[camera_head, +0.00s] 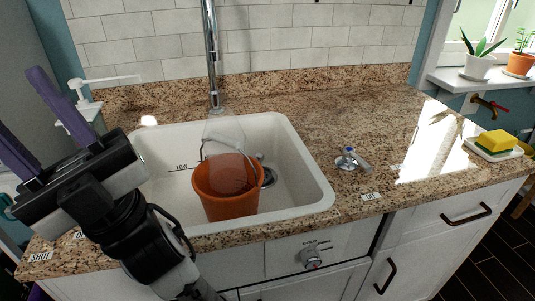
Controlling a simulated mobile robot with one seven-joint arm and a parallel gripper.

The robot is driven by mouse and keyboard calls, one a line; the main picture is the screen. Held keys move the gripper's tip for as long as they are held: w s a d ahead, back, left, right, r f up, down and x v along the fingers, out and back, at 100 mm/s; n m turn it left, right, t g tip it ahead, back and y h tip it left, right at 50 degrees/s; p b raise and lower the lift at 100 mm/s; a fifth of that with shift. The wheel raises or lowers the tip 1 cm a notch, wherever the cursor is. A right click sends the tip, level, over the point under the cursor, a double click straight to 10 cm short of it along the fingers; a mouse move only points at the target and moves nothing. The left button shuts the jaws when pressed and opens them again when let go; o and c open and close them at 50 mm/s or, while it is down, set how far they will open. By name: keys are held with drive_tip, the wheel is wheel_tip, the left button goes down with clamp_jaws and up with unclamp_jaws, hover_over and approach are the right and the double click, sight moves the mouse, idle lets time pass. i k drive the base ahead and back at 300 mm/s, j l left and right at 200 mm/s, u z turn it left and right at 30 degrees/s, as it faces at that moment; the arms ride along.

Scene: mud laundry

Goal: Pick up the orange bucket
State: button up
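The orange bucket (227,190) stands upright in the white sink (310,180), with its thin handle raised over the rim. A translucent, pale shape shows above and inside the bucket's opening; I cannot tell what it is. My gripper (28,120) is at the left of the head view, left of the bucket and apart from it. Its two purple fingers are spread with a gap between them, and nothing shows between them.
A tall metal faucet (211,60) rises behind the sink. A blue-tipped valve handle (353,160) is on the granite counter (370,125) right of the sink. A yellow sponge (497,141) lies on a dish at far right. A soap pump (85,100) stands behind my gripper. The counter's middle right is clear.

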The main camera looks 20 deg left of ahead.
sight(228, 183)
drive_tip(key=u, duration=0.85)
